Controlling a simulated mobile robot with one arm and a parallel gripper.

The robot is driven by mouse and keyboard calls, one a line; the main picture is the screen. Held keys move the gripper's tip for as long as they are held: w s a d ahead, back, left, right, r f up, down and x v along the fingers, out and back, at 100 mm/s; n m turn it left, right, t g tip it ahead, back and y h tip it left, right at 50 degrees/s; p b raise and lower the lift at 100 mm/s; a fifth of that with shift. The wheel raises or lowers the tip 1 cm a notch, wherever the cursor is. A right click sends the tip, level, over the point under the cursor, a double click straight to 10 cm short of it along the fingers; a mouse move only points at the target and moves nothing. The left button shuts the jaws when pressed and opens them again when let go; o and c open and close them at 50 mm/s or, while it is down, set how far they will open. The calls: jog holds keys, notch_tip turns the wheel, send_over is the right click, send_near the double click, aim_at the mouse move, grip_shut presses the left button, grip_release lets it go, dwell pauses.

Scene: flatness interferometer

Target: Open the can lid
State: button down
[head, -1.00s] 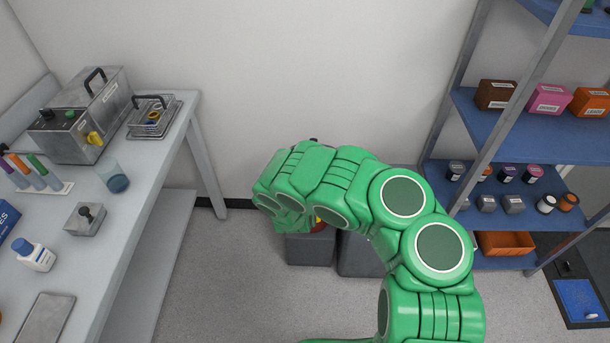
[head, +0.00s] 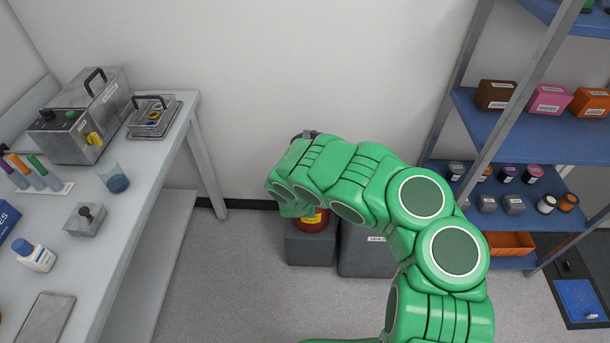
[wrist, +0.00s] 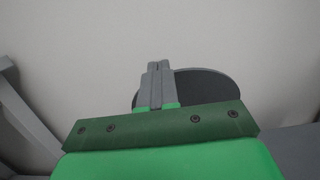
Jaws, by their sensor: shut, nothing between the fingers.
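A red can (head: 319,226) with a yellow label stands on a grey block by the wall in the head view, its upper part hidden behind my green arm. In the wrist view a dark grey disc (wrist: 210,84), apparently the can's lid, shows behind and to the right of my gripper (wrist: 158,66). My gripper is shut and empty, its fingers overlapping the disc's left part. I cannot tell whether they touch it. In the head view my gripper is mostly hidden by the arm, and a small dark shape shows above the arm's far end.
The grey block (head: 310,251) stands beside a labelled grey bin (head: 362,258). A workbench (head: 140,190) with instruments and bottles is at left. A blue-shelved rack (head: 530,130) stands at right.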

jog(key=s+r, duration=0.3)
jog(key=s, duration=0.9)
jog(key=shift+s+r, duration=0.3)
dwell(0.5)
jog(key=shift+r, duration=0.1)
